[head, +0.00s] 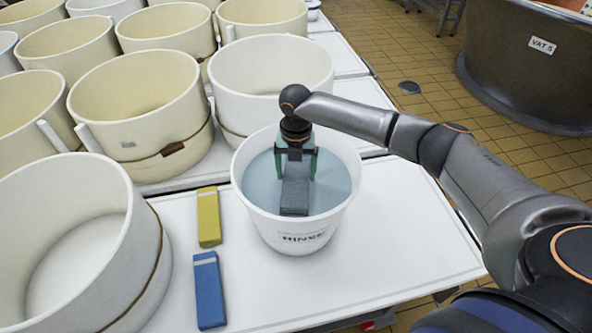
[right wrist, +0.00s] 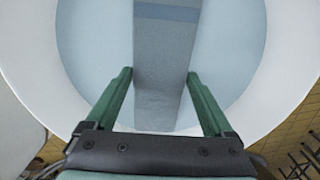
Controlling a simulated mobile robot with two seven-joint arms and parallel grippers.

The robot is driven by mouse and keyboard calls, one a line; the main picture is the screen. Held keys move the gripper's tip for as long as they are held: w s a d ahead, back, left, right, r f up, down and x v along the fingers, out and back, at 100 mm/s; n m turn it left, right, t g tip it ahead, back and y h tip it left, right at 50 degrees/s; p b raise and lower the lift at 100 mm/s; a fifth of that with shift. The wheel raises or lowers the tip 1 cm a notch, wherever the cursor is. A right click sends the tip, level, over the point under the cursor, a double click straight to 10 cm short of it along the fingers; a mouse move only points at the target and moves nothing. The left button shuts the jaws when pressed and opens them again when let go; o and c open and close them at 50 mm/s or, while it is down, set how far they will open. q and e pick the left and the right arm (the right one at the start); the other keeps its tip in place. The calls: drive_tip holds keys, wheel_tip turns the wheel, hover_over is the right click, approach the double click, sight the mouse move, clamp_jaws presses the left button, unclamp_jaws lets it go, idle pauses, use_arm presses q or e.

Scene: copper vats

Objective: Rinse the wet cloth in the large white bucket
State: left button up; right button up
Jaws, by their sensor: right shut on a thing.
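The large white bucket (head: 297,238), marked RINSE, stands on the white table and holds pale blue water (head: 335,185). It also fills much of the right wrist view (right wrist: 245,60). My right gripper (head: 297,172) points down inside the bucket's rim. It is shut on a grey folded cloth (head: 294,198), which is at the water. In the right wrist view the cloth (right wrist: 165,60) runs between the green fingers and has a bluish band. How deep the cloth sits is hard to tell. My left gripper is not in view.
A yellow block-shaped folded piece (head: 209,218) and a blue one (head: 209,290) lie left of the bucket. Several cream tubs (head: 140,95) crowd the left and back. A white tub (head: 270,75) stands just behind. The table (head: 410,225) is clear right of the bucket.

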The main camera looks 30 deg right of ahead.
wheel_tip(320, 180, up, 4)
drive_tip(key=p, duration=0.3)
use_arm(q)
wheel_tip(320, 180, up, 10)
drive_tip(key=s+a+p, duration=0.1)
drive_tip(key=p, duration=0.7)
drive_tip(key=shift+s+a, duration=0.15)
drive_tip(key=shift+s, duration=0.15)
use_arm(e)
wheel_tip(320, 180, up, 9)
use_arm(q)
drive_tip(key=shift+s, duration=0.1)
use_arm(e)
drive_tip(key=shift+a, duration=0.1)
